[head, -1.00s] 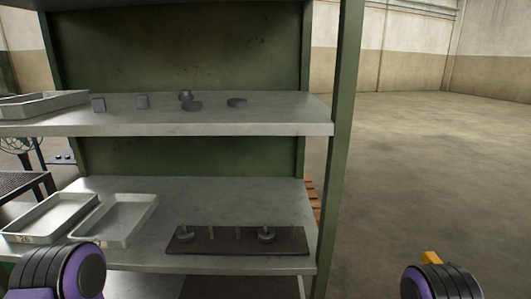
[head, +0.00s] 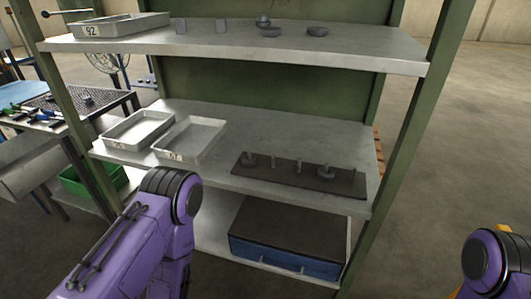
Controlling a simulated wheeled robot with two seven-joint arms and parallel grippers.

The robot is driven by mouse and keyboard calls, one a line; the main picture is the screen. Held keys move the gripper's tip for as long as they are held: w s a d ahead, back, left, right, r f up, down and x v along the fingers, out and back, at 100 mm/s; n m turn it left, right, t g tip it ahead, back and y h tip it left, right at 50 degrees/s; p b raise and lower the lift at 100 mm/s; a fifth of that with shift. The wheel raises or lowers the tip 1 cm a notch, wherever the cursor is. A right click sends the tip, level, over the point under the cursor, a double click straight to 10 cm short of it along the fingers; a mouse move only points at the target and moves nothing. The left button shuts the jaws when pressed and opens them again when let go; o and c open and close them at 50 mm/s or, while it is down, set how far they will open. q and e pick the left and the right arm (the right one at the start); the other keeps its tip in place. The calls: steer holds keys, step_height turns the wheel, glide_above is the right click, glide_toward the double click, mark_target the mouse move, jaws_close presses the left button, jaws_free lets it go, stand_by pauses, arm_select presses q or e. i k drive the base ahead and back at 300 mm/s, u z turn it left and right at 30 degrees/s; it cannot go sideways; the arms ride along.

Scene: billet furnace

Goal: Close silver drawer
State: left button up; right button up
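A low box with a dark top (head: 290,226) and a blue front (head: 285,256) with small handles lies on the bottom shelf. I see no drawer that is clearly silver. Whether this box has a drawer standing open, I cannot tell. My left arm rises at the lower left, in front of the shelf unit, and my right arm shows at the lower right edge. Neither gripper is in the picture.
The green shelf unit has a grey middle shelf (head: 270,130) with two metal trays and a dark peg board (head: 300,176). The top shelf (head: 330,50) holds a tray marked 92 and small metal parts. A workbench stands left. The floor right is clear.

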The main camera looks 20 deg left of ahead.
mark_target(28, 159)
steer(key=u, duration=3)
steer(key=i, duration=2.75)
steer(key=z, duration=1.75)
